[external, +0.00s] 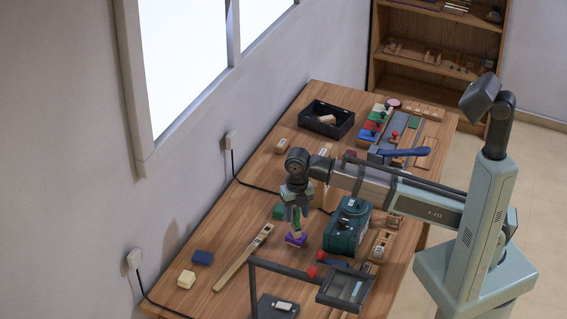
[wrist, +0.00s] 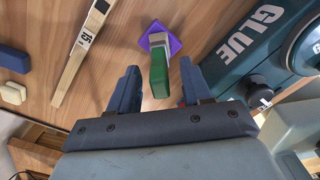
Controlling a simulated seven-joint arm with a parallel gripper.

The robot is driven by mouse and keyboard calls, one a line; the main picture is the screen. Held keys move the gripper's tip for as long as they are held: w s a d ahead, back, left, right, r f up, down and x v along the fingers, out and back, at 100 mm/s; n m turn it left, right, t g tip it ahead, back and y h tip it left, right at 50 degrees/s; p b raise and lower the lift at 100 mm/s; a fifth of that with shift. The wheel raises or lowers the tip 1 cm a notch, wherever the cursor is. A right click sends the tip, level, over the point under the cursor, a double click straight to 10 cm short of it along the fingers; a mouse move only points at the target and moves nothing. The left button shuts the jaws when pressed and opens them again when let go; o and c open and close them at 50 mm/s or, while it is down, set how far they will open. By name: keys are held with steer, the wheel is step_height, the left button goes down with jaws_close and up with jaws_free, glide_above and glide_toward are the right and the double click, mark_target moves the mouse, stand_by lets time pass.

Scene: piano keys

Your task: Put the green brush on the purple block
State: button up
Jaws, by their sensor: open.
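The green brush (wrist: 158,76) stands between my two spread fingers in the wrist view, with a paler strip at its far end. It overlaps the purple block (wrist: 162,42), which lies flat on the table and is partly covered by it. In the external view the brush (external: 296,219) is upright above the purple block (external: 296,239) and looks to rest on it; the exact contact is hard to see. My gripper (wrist: 159,88) is open around the brush, with a gap visible beside the fingers. It points down over the block in the external view (external: 294,208).
A teal glue machine (external: 347,226) stands close on the right. A long wooden ruler (external: 243,257) lies to the left, with blue (external: 203,257) and cream (external: 186,279) blocks beyond. A dark framed stand (external: 345,289) is in front.

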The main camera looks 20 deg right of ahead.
step_height(320, 180, up, 9)
steer(key=shift+f, duration=0.1)
stand_by(0.4)
stand_by(0.4)
